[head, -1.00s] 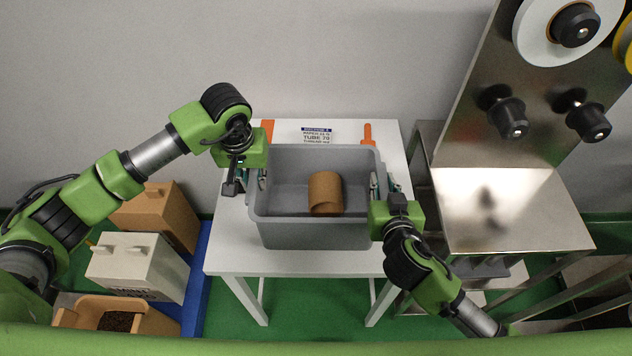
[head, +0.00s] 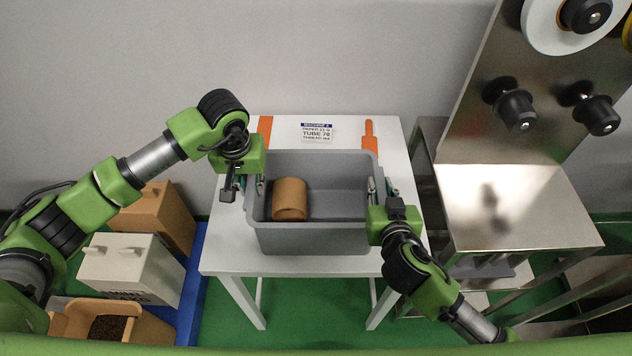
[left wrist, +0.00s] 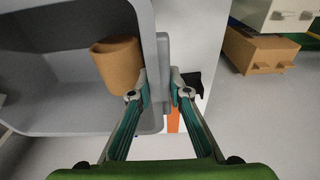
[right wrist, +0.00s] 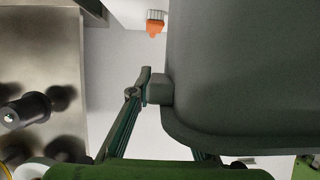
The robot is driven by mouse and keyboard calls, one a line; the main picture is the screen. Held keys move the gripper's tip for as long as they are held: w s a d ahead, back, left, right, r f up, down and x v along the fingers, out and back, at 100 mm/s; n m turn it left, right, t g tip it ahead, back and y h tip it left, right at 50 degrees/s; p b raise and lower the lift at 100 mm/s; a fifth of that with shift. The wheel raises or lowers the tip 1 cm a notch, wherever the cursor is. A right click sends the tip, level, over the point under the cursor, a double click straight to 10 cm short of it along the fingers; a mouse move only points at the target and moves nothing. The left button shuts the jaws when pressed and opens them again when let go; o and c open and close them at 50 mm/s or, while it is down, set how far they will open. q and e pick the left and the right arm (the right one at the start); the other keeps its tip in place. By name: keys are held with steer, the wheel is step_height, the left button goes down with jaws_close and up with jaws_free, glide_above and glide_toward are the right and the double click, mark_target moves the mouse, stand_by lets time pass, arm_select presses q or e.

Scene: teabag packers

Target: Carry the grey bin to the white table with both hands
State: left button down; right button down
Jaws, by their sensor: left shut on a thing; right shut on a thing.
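The grey bin (head: 315,239) is upright over the white table (head: 231,262) in the head view; I cannot tell whether it touches the tabletop. My left gripper (head: 254,187) is shut on its left wall, and the left wrist view shows the fingers (left wrist: 155,90) either side of the bin's rim (left wrist: 162,60). My right gripper (head: 376,195) is shut on its right side. In the right wrist view one finger lies by the bin's handle block (right wrist: 159,90); the other finger is mostly hidden behind the bin.
A steel machine (head: 510,205) stands close at right. Boxes (head: 132,268) stand on a blue base at left.

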arm_select(q)
steer(key=shift+f, duration=0.4)
arm_select(e)
steer(key=shift+d+f, duration=0.15)
steer(key=shift+f, duration=0.2)
arm_select(q)
steer(key=c, duration=1.9)
jaws_free()
arm_select(e)
steer(key=c, duration=1.9)
jaws_free()
arm_select(q)
steer(key=shift+r, duration=0.1)
arm_select(e)
steer(key=shift+s, duration=0.1)
arm_select(q)
step_height(320, 180, up, 12)
steer(key=s, duration=0.2)
arm_select(e)
steer(key=v, duration=1.2)
steer(key=shift+f, duration=0.1)
